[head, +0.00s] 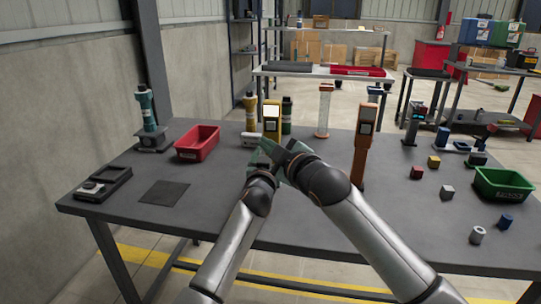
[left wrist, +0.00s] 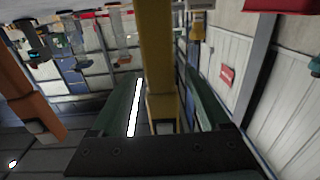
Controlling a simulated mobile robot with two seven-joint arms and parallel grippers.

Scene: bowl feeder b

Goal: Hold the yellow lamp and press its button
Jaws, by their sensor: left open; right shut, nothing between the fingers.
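The yellow lamp (head: 271,116) stands upright on the table in the head view, with a white panel on its upper part. Its lower part is hidden behind my grippers. In the left wrist view its yellow body (left wrist: 160,60) runs between the two green fingers of my open left gripper (left wrist: 163,105); I cannot tell whether they touch it. In the head view my left gripper (head: 258,160) is in front of the lamp, partly covered. My right gripper (head: 276,149) is shut and empty, close beside the left one, in front of the lamp. The button cannot be made out.
An orange lamp-like device (head: 362,150) stands to the right. A red bin (head: 198,143) and a green-topped device (head: 148,115) stand left. Several small blocks and a green bin (head: 503,184) are at the right. The table (head: 310,232) is clear at its front.

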